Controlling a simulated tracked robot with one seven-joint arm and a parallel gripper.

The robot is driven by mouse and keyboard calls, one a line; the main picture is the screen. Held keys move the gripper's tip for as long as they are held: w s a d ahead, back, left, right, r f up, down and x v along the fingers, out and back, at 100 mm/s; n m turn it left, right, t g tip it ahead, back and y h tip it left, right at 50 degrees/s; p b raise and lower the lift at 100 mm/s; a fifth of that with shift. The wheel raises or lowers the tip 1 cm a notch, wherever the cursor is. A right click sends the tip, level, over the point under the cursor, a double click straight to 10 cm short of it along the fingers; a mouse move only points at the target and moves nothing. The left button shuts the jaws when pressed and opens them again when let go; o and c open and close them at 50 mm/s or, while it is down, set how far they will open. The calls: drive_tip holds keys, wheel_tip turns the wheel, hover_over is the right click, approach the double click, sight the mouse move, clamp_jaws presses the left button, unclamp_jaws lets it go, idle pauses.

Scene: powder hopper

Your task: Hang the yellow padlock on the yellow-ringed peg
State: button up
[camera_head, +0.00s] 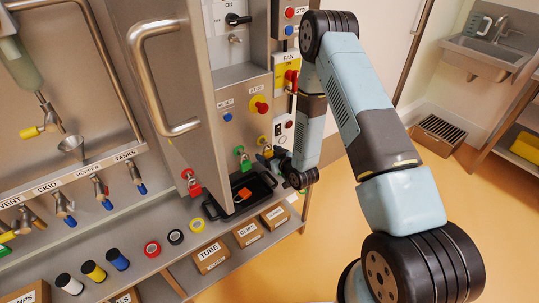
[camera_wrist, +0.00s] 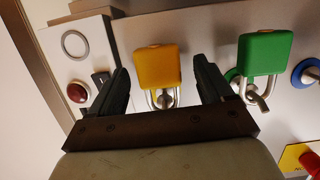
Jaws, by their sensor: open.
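The yellow padlock (camera_wrist: 160,68) sits between the two fingers of my gripper (camera_wrist: 162,74) in the wrist view. Its shackle is around a metal peg on the panel; the wrist view is turned, so the body shows above the shackle. The fingers are spread, with a visible gap on each side of the body. Part of the peg is hidden by my gripper, and I cannot tell the colour of its ring. In the head view the yellow padlock (camera_head: 263,141) is small, on the panel beside my gripper (camera_head: 272,154).
A green padlock (camera_wrist: 265,53) hangs close beside the yellow one, with a blue-ringed peg (camera_wrist: 306,72) beyond it. A red padlock (camera_head: 191,184) hangs near the open cabinet door (camera_head: 166,90). A black tray (camera_head: 240,196) with an orange thing stands below the panel.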

drive_tip(key=v, duration=1.4)
drive_tip(key=w+d+r+g+h, duration=0.1)
drive_tip(key=w+d+r+h, duration=0.15)
drive_tip(key=r, duration=0.35)
drive_tip(key=w+d+r+h, duration=0.1)
drive_tip(key=w+d+r, duration=0.1)
drive_tip(key=w+r, duration=0.35)
drive_tip(key=s+d+r+m+g+h, duration=0.1)
drive_tip(key=s+d+r+h, duration=0.15)
drive_tip(key=r, duration=0.55)
drive_tip(key=s+d+r+m+g+h, duration=0.1)
drive_tip(key=s+d+r, duration=0.15)
drive_tip(key=r, duration=0.45)
drive_tip(key=s+d+r+m+g, duration=0.1)
drive_tip(key=s+r, duration=0.4)
drive_tip(key=s, duration=0.4)
drive_tip(key=s+d+r+m+g+h, duration=0.1)
drive_tip(key=s+d+r+m, duration=0.1)
drive_tip(key=s+r, duration=0.4)
drive_tip(key=s+d+r+m+g, duration=0.1)
drive_tip(key=s+r+m, duration=0.1)
drive_tip(key=s+r, duration=0.4)
drive_tip(key=s, duration=0.5)
drive_tip(key=shift+s+d+r+g, duration=0.15)
drive_tip(key=shift+s+d+g, duration=0.15)
drive_tip(key=shift+s+g, duration=0.1)
